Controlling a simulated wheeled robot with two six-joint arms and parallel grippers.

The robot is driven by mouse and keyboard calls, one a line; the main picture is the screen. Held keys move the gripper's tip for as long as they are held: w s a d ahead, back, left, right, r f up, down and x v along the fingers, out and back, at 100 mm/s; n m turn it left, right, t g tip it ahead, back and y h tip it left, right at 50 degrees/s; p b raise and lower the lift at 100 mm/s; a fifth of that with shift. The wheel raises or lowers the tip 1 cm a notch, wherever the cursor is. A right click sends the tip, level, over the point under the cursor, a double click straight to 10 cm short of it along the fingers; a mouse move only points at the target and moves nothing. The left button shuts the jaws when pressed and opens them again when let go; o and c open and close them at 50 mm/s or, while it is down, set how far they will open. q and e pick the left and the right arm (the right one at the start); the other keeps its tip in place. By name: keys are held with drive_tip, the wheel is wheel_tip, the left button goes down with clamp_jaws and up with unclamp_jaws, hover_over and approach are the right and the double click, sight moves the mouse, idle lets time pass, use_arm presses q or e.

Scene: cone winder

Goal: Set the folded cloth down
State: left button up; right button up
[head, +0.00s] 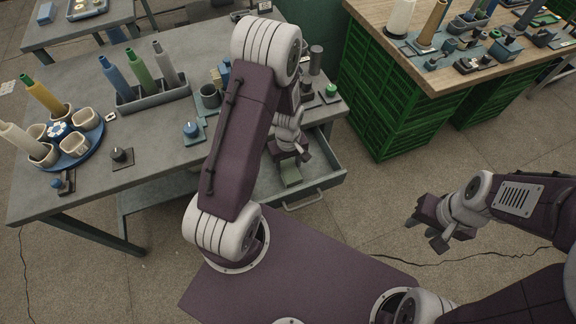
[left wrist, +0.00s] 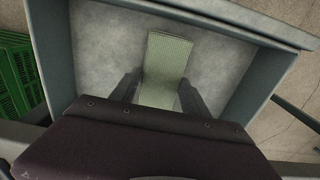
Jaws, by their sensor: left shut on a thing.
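The folded cloth (head: 291,176) is a pale green strip, seen over the open drawer (head: 330,178) of the grey table. My left gripper (head: 289,157) points down over the drawer and is shut on the near end of the cloth. In the left wrist view, the cloth (left wrist: 166,58) lies between the two dark fingers (left wrist: 160,92), with its far part reaching out over the drawer's grey floor (left wrist: 105,45). Whether it touches that floor I cannot tell. My right gripper (head: 427,232) is open and empty, over the floor at the right.
The grey table (head: 150,150) carries a grey rack (head: 152,95) of coloured cones, a blue round tray (head: 88,150) with cups, and small parts. Green crates (head: 400,110) stand under a wooden bench at right. The drawer floor beside the cloth is bare.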

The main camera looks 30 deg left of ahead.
use_arm(q)
drive_tip(key=shift+f, duration=0.35)
drive_tip(key=shift+f, duration=0.2)
drive_tip(key=o, duration=1.3)
drive_tip(key=shift+o, duration=0.2)
drive_tip(key=shift+r, duration=0.1)
